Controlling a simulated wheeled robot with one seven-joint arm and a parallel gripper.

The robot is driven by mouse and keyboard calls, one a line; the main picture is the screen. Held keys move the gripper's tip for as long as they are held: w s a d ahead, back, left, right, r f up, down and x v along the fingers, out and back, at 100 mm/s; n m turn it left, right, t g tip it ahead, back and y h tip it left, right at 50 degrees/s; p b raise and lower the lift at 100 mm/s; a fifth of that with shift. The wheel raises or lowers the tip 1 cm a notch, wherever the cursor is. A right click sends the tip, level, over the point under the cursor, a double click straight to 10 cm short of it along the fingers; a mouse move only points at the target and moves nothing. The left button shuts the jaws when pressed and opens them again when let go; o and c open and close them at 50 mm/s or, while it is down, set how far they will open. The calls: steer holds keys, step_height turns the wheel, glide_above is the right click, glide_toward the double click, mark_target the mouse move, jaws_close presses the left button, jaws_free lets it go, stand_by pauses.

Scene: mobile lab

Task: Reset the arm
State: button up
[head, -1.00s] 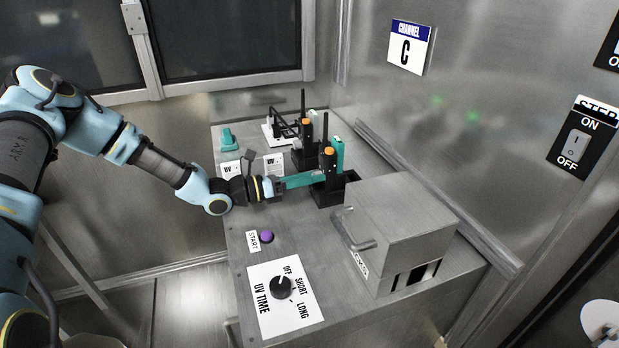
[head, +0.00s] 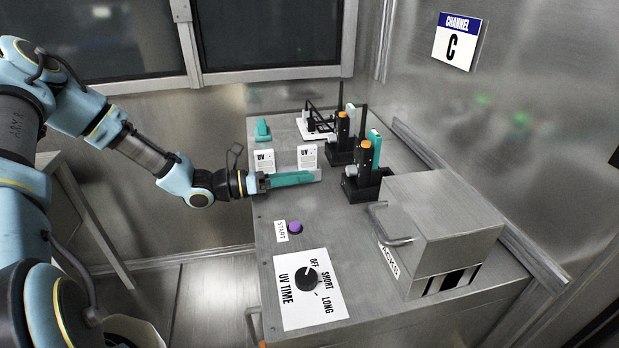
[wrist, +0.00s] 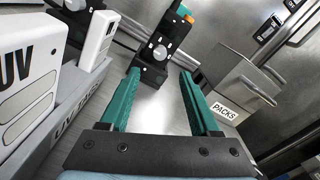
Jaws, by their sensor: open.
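My gripper (head: 318,177) reaches in from the left over the steel bench (head: 262,235). In the wrist view its two teal fingers (wrist: 160,75) are spread apart with nothing between them.
A steel box labelled PACKS (head: 440,225) with a handle stands at the right. A purple START button (head: 295,227) and a UV TIME dial (head: 306,279) are at the front. White UV cards (head: 307,156) and a small teal object (head: 262,130) are behind my gripper.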

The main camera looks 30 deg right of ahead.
steer(key=shift+a, duration=0.1)
stand_by(0.4)
steer(key=s+a+m+y, duration=0.1)
steer(key=a+m+y, duration=0.1)
steer(key=s+a+f+m+y, duration=0.1)
steer(key=a+m+y, duration=0.1)
steer(key=a, duration=0.1)
steer(key=s+a+m+g+y, duration=0.1)
steer(key=a+m+y, duration=0.1)
steer(key=a, duration=0.1)
steer(key=shift+a+f+m, duration=0.25)
steer(key=shift+f+m, duration=0.05)
steer(key=shift+m, duration=0.1)
steer(key=w+a+r+m+t+y, duration=0.1)
steer(key=a+r+m+t+y, duration=0.2)
steer(key=a, duration=0.7)
steer(key=w+a+r+m+t+y, duration=0.1)
steer(key=a+r+m+t+y, duration=0.2)
steer(key=a+m, duration=0.3)
steer(key=w+a+r+m+t+y, duration=0.1)
steer(key=a+r+m+t+y, duration=0.2)
steer(key=a, duration=1.1)
steer(key=shift+w+a+r+m+y, duration=0.15)
steer(key=shift+a+r+m+y, duration=0.15)
steer(key=shift+r+m+y, duration=0.35)
steer(key=shift+f, duration=0.1)
